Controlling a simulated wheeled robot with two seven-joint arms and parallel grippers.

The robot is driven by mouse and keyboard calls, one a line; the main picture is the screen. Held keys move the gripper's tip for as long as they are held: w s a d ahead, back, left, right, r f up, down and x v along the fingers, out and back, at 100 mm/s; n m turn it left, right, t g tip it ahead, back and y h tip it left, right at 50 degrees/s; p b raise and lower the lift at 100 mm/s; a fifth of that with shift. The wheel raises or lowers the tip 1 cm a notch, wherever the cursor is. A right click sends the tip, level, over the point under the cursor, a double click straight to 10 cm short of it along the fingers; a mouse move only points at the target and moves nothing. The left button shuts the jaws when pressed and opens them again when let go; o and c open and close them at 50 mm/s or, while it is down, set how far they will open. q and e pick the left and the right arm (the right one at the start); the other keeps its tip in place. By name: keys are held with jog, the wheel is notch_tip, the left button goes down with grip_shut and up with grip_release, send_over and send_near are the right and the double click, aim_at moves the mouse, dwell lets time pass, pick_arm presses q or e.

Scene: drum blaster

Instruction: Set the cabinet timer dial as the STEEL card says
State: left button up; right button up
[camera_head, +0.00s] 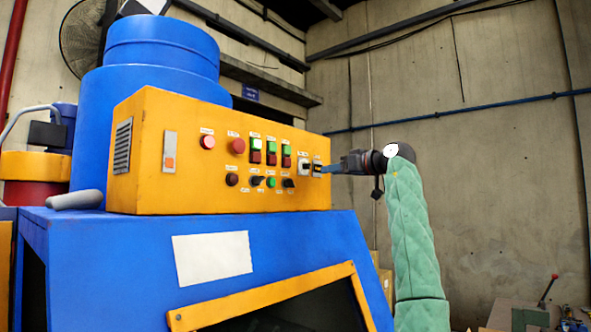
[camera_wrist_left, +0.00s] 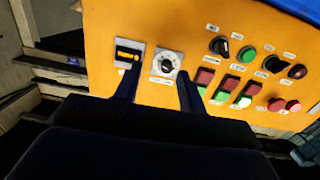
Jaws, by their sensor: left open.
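The timer dial is a small black knob on a white scale plate on the orange control box. It shows in the wrist view (camera_wrist_left: 167,65) and small in the head view (camera_head: 305,165). Its setting is too small to read. My left gripper (camera_head: 325,169) is open at the right end of the panel. In the wrist view its two dark fingers (camera_wrist_left: 157,78) stand either side of the dial's lower part, the right one closer. I cannot tell whether they touch it. No card legibly marked STEEL shows. My right gripper is out of view.
A small yellow-lit display (camera_wrist_left: 128,53) sits beside the dial, near one finger. Several buttons and black selector knobs (camera_wrist_left: 219,46) crowd the other side. A pale, unreadable sheet (camera_head: 212,257) is on the blue cabinet (camera_head: 95,270).

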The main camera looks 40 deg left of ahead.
aim_at(309, 166)
pick_arm(q)
jog(key=shift+s+a+r+n+g+y+p, duration=0.15)
jog(key=shift+a+r+n+p, duration=0.15)
jog(key=shift+a+p, duration=0.6)
jog(key=shift+s+a+r+n+g+y+p, duration=0.1)
jog(key=shift+a+r+n+p, duration=0.2)
jog(key=shift+a, duration=1.1)
jog(key=shift+s+a+r+n+g+y+p, duration=0.2)
jog(key=shift+a+n+p, duration=0.3)
jog(key=shift+a, duration=0.8)
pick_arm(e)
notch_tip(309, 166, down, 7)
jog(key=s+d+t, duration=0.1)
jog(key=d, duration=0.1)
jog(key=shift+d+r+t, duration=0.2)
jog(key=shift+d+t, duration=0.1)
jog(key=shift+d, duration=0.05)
pick_arm(q)
jog(key=shift+c, duration=0.4)
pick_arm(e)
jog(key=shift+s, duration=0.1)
pick_arm(q)
grip_shut()
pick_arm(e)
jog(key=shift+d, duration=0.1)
